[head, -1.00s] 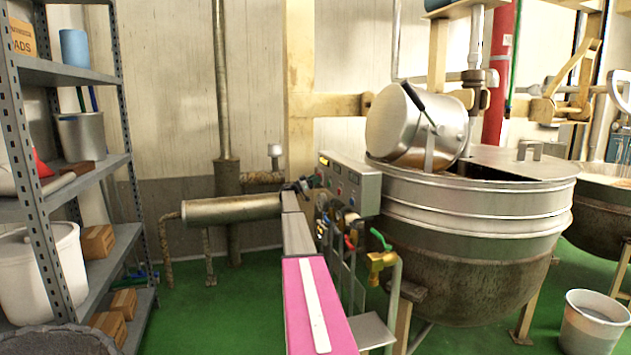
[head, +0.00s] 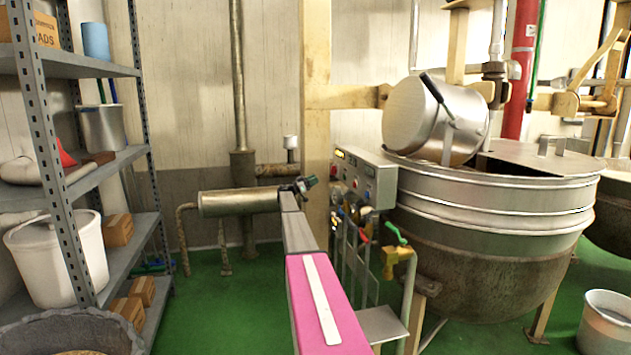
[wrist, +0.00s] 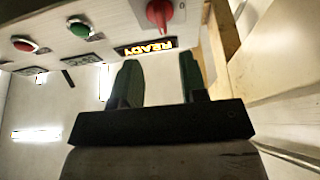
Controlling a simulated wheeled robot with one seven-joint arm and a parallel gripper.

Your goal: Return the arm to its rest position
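My arm, with a pink panel, reaches forward from the bottom middle of the head view. My gripper (head: 306,185) is at its far end, just left of the kettle's control box (head: 364,176). In the wrist view my gripper (wrist: 160,85) shows two dark green fingers spread apart with nothing between them. Beyond the fingers is the panel face (wrist: 100,25), with a red knob (wrist: 159,13), a red button (wrist: 24,44), a green button (wrist: 79,28) and a lit display reading READY (wrist: 145,47). The fingers appear apart from the knob.
The large kettle (head: 490,250) stands at right, with a tilted metal pot (head: 425,120) above it. Valves and pipes (head: 395,255) are close to my arm's right. A loaded metal shelf (head: 60,130) stands at left. Green floor (head: 225,315) is open between shelf and arm.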

